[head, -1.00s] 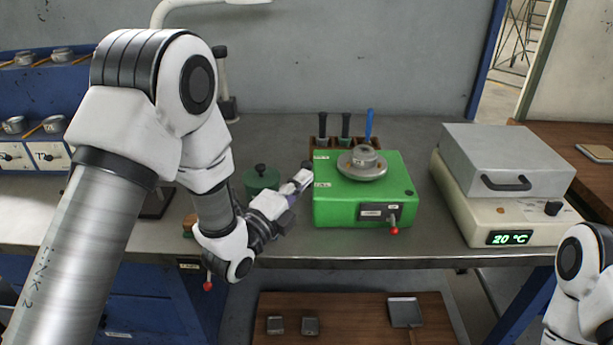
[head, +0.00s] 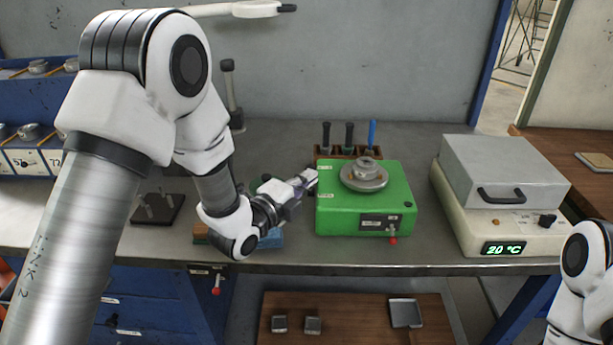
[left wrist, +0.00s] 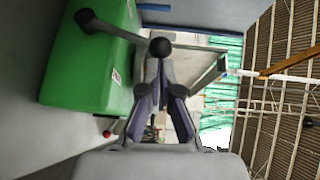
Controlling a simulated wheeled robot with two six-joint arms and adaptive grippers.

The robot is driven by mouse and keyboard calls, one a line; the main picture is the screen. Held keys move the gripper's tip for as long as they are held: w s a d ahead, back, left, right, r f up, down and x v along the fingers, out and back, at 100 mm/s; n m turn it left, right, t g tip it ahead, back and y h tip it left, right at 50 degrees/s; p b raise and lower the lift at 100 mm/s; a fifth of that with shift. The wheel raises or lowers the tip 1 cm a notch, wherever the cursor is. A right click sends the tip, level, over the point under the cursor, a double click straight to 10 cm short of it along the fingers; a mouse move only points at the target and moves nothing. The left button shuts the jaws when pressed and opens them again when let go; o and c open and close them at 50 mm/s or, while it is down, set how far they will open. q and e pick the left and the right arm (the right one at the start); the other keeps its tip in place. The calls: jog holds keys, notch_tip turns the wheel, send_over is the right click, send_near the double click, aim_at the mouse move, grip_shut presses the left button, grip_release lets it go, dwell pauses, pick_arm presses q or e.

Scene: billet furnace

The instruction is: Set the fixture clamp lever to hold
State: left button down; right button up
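The green fixture box (head: 348,218) stands on the bench with a round grey metal disc (head: 364,176) on top. A short lever with a red knob (head: 393,240) hangs at its front, beside a label plate (head: 378,222). In the left wrist view, an arm with a black ball knob (left wrist: 160,47) reaches out from the side of the green box (left wrist: 75,75). My left gripper (head: 312,178) is at the box's left side and hides that knob in the head view. Its fingers (left wrist: 163,92) look parted, with the knob just past the tips. Contact is unclear.
A tool rack (head: 348,152) with several handles stands behind the box. A heater unit (head: 505,240) reading 20 °C is to the right. A dark stand (head: 158,208) is to the left. A wooden shelf (head: 360,325) lies below the bench edge.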

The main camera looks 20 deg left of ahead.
pick_arm(q)
jog(key=w+a+r+n+g+p, duration=0.2)
jog(key=w+g+p, duration=0.2)
jog(key=w+p, duration=0.2)
jog(key=w, duration=0.2)
jog(key=shift+w+a+n+g+y, duration=0.3)
jog(key=shift+w+g, duration=0.05)
jog(key=shift+g, duration=0.05)
jog(key=shift+w+r, duration=0.1)
dwell(0.4)
jog(key=shift+r, duration=0.1)
